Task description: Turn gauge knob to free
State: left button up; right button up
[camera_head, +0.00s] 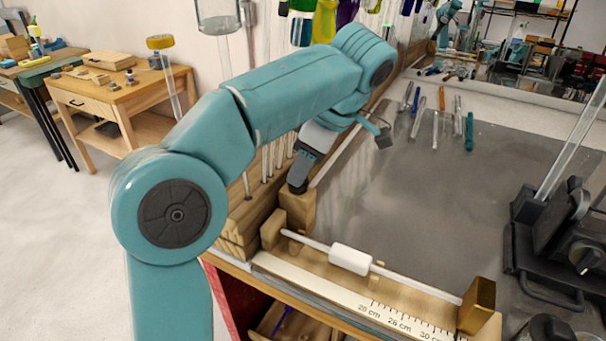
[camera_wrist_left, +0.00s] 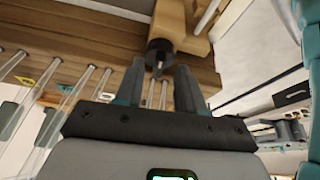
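The wooden gauge (camera_head: 400,298) with a cm scale lies along the bench's front edge. A white sleeve sits on its thin rod (camera_head: 350,259), and an upright wooden block (camera_head: 298,208) stands at its left end. The dark round gauge knob (camera_wrist_left: 160,47), with a light pointer mark, shows on wood in the left wrist view. My left gripper (camera_head: 299,178) points down over the block; the arm comes in from the left. In the left wrist view its two fingers (camera_wrist_left: 160,68) are apart, with the knob between and just beyond their tips. Contact cannot be told. My right gripper is not in view.
A wooden rack with upright glass rods (camera_head: 267,165) stands close left of the gripper. Dark clamp equipment (camera_head: 545,235) holding a glass rod stands at the right. Several tools (camera_head: 436,115) lie at the back. The middle of the grey bench mat (camera_head: 400,195) is clear.

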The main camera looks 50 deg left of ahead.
pick_arm(q)
jog(key=shift+w+a+f, duration=0.1)
jog(key=shift+a+f, duration=0.05)
jog(key=shift+f, duration=0.2)
grip_shut()
jog(key=shift+m+t, duration=0.3)
jog(key=shift+m, duration=0.4)
grip_release()
